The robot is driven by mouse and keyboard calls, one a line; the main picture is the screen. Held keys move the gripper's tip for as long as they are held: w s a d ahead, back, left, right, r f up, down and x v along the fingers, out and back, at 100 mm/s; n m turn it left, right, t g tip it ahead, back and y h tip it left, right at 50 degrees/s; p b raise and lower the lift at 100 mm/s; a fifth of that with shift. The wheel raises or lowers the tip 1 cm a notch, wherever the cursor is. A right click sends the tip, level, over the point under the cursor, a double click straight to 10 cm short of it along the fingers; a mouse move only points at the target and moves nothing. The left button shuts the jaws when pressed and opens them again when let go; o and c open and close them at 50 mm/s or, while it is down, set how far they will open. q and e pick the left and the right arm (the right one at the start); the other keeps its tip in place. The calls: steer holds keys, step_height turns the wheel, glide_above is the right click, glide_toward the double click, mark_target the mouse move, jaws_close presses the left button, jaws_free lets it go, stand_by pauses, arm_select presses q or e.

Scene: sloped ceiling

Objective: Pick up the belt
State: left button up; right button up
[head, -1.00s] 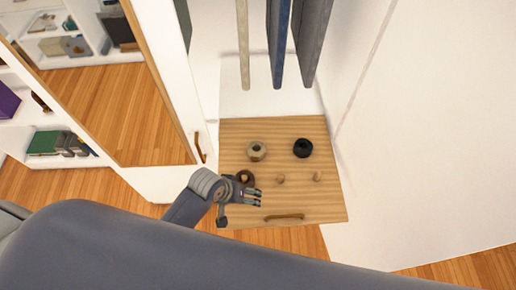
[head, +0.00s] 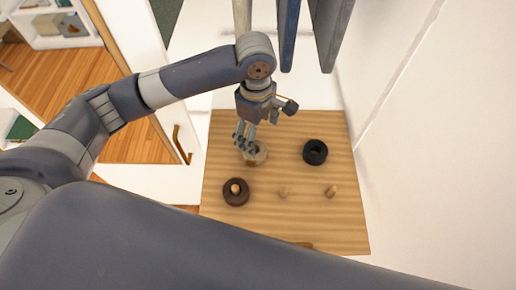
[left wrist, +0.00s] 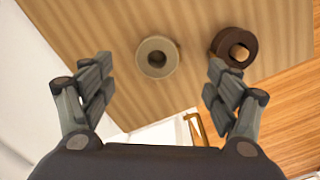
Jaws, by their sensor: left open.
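Three rolled belts sit on a light wooden panel (head: 290,225) in the head view: a beige belt (head: 263,158) at the back left, a black belt (head: 306,153) at the back right, and a dark brown belt (head: 228,197) around a peg at the front left. My left gripper (head: 246,141) is open and empty over the beige belt and hides part of it. In the left wrist view, the beige belt (left wrist: 143,66) shows between the open fingers (left wrist: 160,75), apart from both. The brown belt (left wrist: 218,44) is beyond the right finger. My right gripper is not in view.
Two bare wooden knobs (head: 331,191) stand on the panel's front part. Hanging garments (head: 325,30) are close behind the gripper. A white wall (head: 440,150) bounds the right side, and a white door with a handle (head: 181,144) the left.

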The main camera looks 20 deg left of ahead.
mark_target(255, 141)
arm_select(q)
steer(key=f, duration=0.4)
steer(key=shift+s+a+f, duration=0.1)
steer(key=shift+a+f, duration=0.2)
steer(key=f, duration=0.4)
steer(key=w+f+b, duration=0.1)
steer(key=f, duration=0.1)
steer(key=shift+a, duration=0.3)
steer(key=shift+r, duration=0.1)
steer(key=c, duration=1.2)
